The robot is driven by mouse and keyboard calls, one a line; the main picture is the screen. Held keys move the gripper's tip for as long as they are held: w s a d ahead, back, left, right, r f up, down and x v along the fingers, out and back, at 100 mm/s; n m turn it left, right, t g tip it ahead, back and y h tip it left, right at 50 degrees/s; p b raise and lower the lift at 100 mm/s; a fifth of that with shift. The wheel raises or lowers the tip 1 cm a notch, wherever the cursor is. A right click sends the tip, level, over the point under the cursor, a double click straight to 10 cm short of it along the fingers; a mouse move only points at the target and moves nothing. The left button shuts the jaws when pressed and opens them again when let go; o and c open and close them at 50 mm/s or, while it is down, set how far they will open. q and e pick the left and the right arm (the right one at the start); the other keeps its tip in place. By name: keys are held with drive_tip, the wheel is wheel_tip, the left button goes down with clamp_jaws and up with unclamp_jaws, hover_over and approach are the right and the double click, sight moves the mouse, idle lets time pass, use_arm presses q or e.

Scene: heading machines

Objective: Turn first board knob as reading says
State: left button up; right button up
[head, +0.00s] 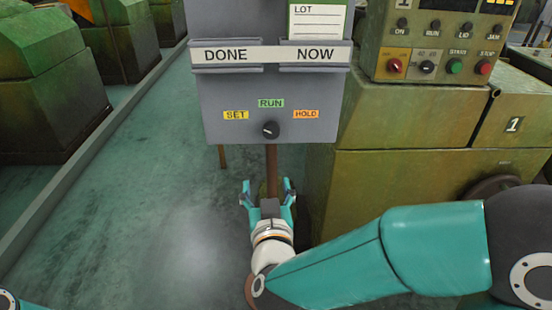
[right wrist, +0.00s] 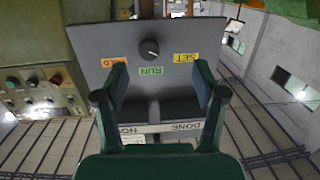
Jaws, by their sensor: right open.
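The grey board (head: 325,110) faces me, with one dark round knob (head: 270,129) low on it. Around the knob are a yellow SET label (head: 236,115) at left, a green RUN label (head: 271,103) above and an orange HOLD label (head: 306,114) at right. The knob's light mark is small; I cannot tell its exact setting. My right gripper (head: 267,192) is open and empty, below the board and apart from the knob. In the right wrist view the board appears upside down, with the knob (right wrist: 149,49) beyond the open fingers (right wrist: 160,88).
The green machine marked 1 (head: 400,185) stands close at right, with a control panel (head: 430,55) of buttons and a cut-off display. The board has DONE and NOW trays (head: 270,56) and a LOT card (head: 318,20). Floor at left is clear; more machines stand beyond.

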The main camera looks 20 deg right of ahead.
wheel_tip(320, 180, up, 3)
drive_tip(key=s+m+h, duration=0.1)
use_arm(q)
drive_tip(key=shift+f, duration=0.55)
use_arm(e)
approach(272, 135)
drive_tip(key=shift+t, duration=0.4)
drive_tip(key=x, duration=0.9)
drive_tip(key=shift+w+d+f, duration=0.1)
drive_tip(key=shift+w+f, duration=0.2)
